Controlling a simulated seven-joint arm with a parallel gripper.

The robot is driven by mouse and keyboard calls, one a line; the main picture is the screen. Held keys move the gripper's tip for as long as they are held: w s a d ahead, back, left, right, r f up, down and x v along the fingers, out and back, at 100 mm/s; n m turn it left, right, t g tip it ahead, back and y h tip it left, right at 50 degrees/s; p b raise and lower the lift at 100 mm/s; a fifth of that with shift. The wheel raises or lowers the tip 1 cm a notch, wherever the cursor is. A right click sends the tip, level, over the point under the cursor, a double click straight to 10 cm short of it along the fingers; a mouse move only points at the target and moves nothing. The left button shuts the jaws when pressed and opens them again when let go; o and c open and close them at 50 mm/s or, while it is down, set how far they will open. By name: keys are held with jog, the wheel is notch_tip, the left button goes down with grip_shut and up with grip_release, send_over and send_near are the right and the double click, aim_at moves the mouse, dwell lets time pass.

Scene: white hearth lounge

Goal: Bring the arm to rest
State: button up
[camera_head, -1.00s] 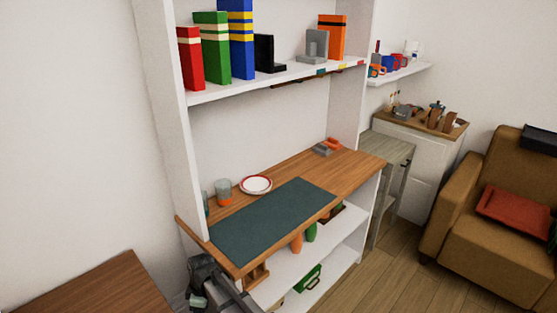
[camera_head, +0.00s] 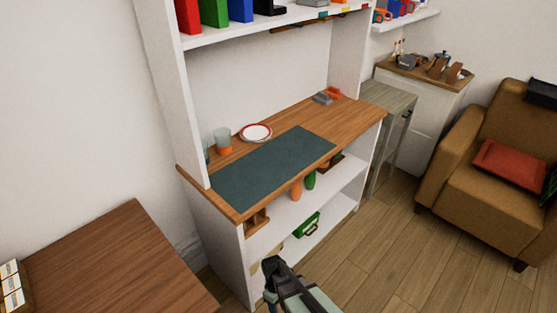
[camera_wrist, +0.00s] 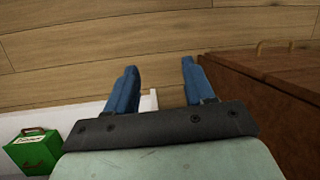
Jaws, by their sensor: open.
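My gripper (camera_wrist: 158,80) shows in the wrist view with its two blue fingers apart and nothing between them. Wooden floor lies beyond the fingertips. In the head view my arm's end (camera_head: 275,275) is at the bottom middle, in front of the lower part of the white shelf unit (camera_head: 222,240). The fingers are hard to make out there.
A green box (camera_head: 306,225) sits on the low shelf; it also shows in the wrist view (camera_wrist: 36,152). A brown table (camera_head: 120,265) stands at left, an armchair (camera_head: 480,170) at right. A dark mat (camera_head: 270,172) lies on the wooden counter (camera_head: 345,122). Floor (camera_head: 400,250) is clear at right.

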jog(key=s+d+f+m+g+y, duration=0.1)
jog(key=s+d+m+g, duration=0.2)
jog(key=s+d+m, duration=0.7)
jog(key=s+d, duration=0.7)
jog(key=s, duration=0.3)
jog(key=shift+s+f+g, duration=0.2)
jog(key=shift+f+g, duration=0.1)
jog(key=shift+f, duration=0.05)
